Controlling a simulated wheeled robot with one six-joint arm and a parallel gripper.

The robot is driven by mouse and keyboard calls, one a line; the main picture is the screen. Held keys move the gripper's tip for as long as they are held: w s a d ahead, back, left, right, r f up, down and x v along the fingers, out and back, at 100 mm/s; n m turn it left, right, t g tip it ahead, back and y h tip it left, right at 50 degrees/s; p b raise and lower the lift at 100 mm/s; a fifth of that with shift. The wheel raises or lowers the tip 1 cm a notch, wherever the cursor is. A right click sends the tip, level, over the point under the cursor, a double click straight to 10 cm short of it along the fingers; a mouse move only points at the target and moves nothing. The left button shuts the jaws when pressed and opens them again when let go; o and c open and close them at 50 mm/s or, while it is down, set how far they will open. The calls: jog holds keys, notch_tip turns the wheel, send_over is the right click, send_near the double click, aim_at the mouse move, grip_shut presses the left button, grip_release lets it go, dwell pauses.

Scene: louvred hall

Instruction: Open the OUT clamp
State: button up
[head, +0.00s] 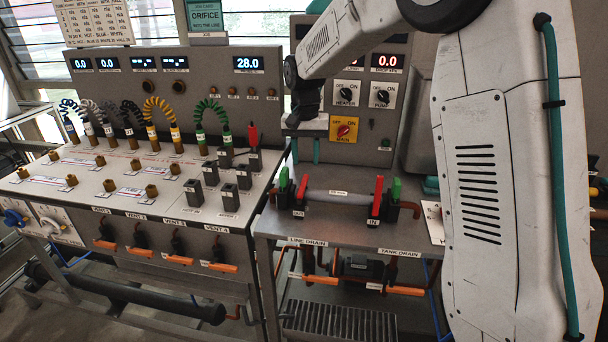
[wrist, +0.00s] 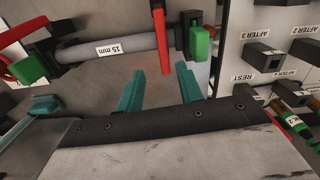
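A grey pipe section (head: 338,197) marked 15 mm lies across the right bench between two clamps. The right clamp, tagged IN, has a red lever (head: 377,197) and a green part (head: 396,190). The left clamp, whose tag is too small to read surely, has a red lever (head: 302,188) and a green part (head: 284,178). In the wrist view this left clamp is on the right, with its red lever (wrist: 161,40) and green part (wrist: 201,42). My gripper (head: 305,158) is open and empty above it. Its teal fingers (wrist: 158,72) appear either side of the lever's end, seemingly apart from it.
Behind stands a panel with HEATER and PUMP knobs and a yellow MAIN switch (head: 344,130). The left bench (head: 130,180) carries coiled hoses, plugs and black blocks close by. Orange drain handles (head: 405,290) hang below. The bench front beside the pipe is mostly clear.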

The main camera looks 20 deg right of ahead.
aim_at(304, 180)
jog(key=shift+w+r+m, duration=0.4)
jog(key=shift+w+r, duration=0.1)
jog(key=shift+r, duration=0.15)
jog(key=shift+s+f, duration=0.1)
jog(key=shift+f, duration=3.85)
grip_shut()
